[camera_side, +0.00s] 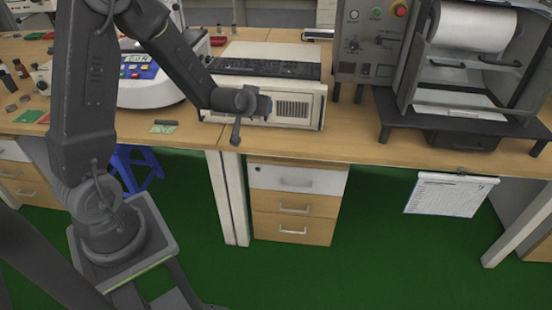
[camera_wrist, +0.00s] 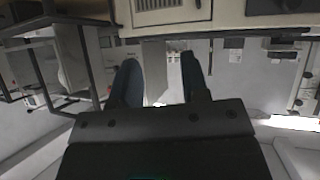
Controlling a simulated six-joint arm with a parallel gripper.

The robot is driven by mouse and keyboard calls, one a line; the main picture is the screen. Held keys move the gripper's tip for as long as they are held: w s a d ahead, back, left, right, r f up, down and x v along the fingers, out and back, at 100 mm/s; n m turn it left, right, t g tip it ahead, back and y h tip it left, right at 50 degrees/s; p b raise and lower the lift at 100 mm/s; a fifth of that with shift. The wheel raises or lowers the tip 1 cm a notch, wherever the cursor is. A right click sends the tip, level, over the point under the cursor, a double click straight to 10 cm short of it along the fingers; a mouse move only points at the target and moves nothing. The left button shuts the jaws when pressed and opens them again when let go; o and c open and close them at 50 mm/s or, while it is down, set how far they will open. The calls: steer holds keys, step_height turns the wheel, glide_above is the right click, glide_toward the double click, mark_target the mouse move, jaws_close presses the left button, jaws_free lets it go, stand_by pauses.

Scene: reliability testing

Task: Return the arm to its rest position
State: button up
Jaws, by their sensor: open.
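My gripper (camera_side: 248,110) hangs in the air in front of the bench, before the beige computer case (camera_side: 295,108) in the side view. My arm folds up and over from its base at the lower left. In the wrist view my gripper (camera_wrist: 160,82) shows two dark fingers spread apart with nothing between them. The gap to the case cannot be judged exactly.
The wooden bench (camera_side: 345,150) carries a white balance (camera_side: 145,85) at left and a grey machine with a paper roll (camera_side: 470,28) at right. A clipboard (camera_side: 450,195) hangs from its front edge. A blue stool (camera_side: 135,160) stands below. The green floor in front is clear.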

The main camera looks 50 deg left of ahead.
steer(key=s+d+r+m+g+h, duration=0.2)
steer(key=s+d+r+m+h, duration=0.3)
steer(key=s+d+r, duration=1)
steer(key=s+d+f+m+g, duration=0.1)
steer(key=s+d+g, duration=0.1)
steer(key=s, duration=0.7)
steer(key=shift+s+d+m, duration=0.25)
steer(key=shift+d+m, duration=0.15)
steer(key=shift+d, duration=0.15)
steer(key=shift+o, duration=0.4)
